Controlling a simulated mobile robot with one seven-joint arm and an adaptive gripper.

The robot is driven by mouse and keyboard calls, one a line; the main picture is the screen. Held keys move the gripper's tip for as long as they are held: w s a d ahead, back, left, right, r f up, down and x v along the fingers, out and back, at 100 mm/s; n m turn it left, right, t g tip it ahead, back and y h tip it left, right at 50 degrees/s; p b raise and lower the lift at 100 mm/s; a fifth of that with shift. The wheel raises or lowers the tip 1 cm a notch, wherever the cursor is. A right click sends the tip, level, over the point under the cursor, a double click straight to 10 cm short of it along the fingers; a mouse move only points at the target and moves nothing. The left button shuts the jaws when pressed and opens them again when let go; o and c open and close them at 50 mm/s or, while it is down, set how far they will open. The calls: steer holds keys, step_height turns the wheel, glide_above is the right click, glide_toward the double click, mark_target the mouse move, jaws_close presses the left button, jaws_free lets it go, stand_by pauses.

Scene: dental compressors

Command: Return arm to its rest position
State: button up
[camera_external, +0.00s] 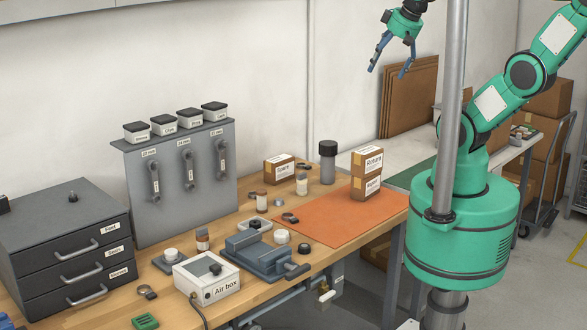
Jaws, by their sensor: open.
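My gripper (390,68) is at the top of the picture, high above the back of the workbench. Its two blue-grey fingers point down and are spread apart, with nothing between them. My green arm runs up from its base at the right and leaves the top edge of the picture, so part of it is out of sight. The gripper touches nothing that I can see.
The wooden workbench (327,250) holds an orange mat (330,215), stacked small boxes (367,173), a dark cylinder (328,162), a white air box (207,279) and a drawer cabinet (65,245). A grey pole (453,100) stands before my arm. Cardboard sheets (408,97) lean behind.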

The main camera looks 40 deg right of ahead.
step_height(320, 180, down, 10)
steer(key=b, duration=0.9)
steer(key=shift+r, duration=0.15)
